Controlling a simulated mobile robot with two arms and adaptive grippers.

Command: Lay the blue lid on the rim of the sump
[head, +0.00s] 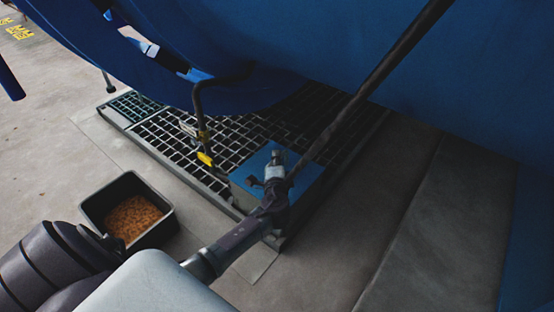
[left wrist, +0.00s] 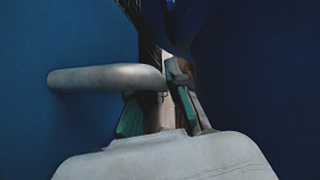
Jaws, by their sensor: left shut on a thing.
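The blue lid (head: 306,187) is at the near end of the floor grating, and its flat top shows around my gripper. My left gripper (head: 275,184) is shut on the lid's silver handle, which also shows in the left wrist view (left wrist: 100,78), running in between the green-padded fingers (left wrist: 160,100). The sump's opening and rim are hidden under the lid and my arm. I cannot tell whether the lid touches the rim. My right gripper is out of view.
A dark metal grating (head: 180,134) runs away to the left. A black bin (head: 90,214) with brown granules stands left of my arm. A thin pipe with a yellow valve handle (head: 205,159) comes down near the lid. The big blue vessel (head: 440,90) overhangs behind; a dark bar (head: 370,85) slants down beside my gripper.

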